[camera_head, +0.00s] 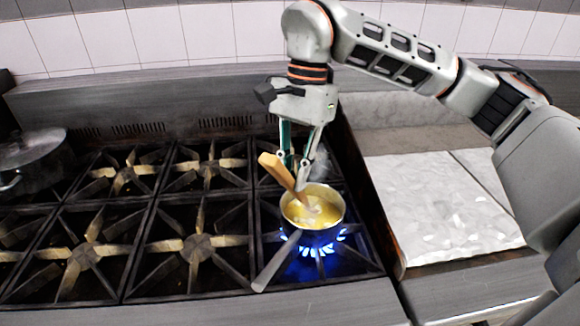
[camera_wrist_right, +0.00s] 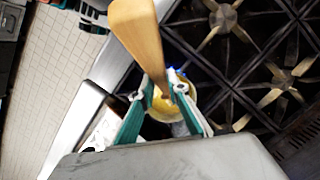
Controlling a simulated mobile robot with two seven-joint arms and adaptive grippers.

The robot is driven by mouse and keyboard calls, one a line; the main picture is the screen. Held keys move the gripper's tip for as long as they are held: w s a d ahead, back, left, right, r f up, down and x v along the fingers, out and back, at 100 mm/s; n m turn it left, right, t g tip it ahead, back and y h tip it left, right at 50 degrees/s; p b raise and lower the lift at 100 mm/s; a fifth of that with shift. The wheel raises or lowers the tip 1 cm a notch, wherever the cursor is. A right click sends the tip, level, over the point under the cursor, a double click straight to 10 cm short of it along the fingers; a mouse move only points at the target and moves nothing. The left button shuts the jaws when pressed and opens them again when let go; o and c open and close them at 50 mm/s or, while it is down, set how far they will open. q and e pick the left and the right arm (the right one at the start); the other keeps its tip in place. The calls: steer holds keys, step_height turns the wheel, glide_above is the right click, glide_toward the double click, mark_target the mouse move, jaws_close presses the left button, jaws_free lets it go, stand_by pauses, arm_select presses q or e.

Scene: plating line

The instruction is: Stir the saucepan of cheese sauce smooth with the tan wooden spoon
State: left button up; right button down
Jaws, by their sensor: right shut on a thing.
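The saucepan (camera_head: 335,226) stands on the front right burner over a lit blue flame, its handle pointing toward the front left. Yellow cheese sauce (camera_head: 325,217) with paler patches lies in it. My right gripper (camera_head: 296,174) is above the pan's back rim, shut on the tan wooden spoon (camera_head: 273,166). The spoon is tilted, its handle end up to the left and its lower end in the sauce, where its tip is hidden. In the right wrist view the spoon (camera_wrist_right: 138,35) runs between the fingers (camera_wrist_right: 160,92), with the pan partly hidden behind them. My left gripper is not in view.
The black stove grates (camera_head: 195,245) to the left are empty, apart from a lidded metal pot (camera_head: 32,150) at the far left. A pale, shiny surface (camera_head: 440,205) lies right of the stove. A tiled wall (camera_head: 150,38) stands behind.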

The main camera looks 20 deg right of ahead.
steer(key=shift+w+d+f, duration=0.25)
steer(key=shift+d+f, duration=0.1)
steer(key=shift+f, duration=0.3)
steer(key=shift+w+d+f, duration=0.25)
steer(key=shift+d+f, duration=0.1)
steer(key=shift+f, duration=0.3)
steer(key=shift+w+d+f, duration=0.25)
steer(key=shift+d+f, duration=0.1)
steer(key=shift+f, duration=0.3)
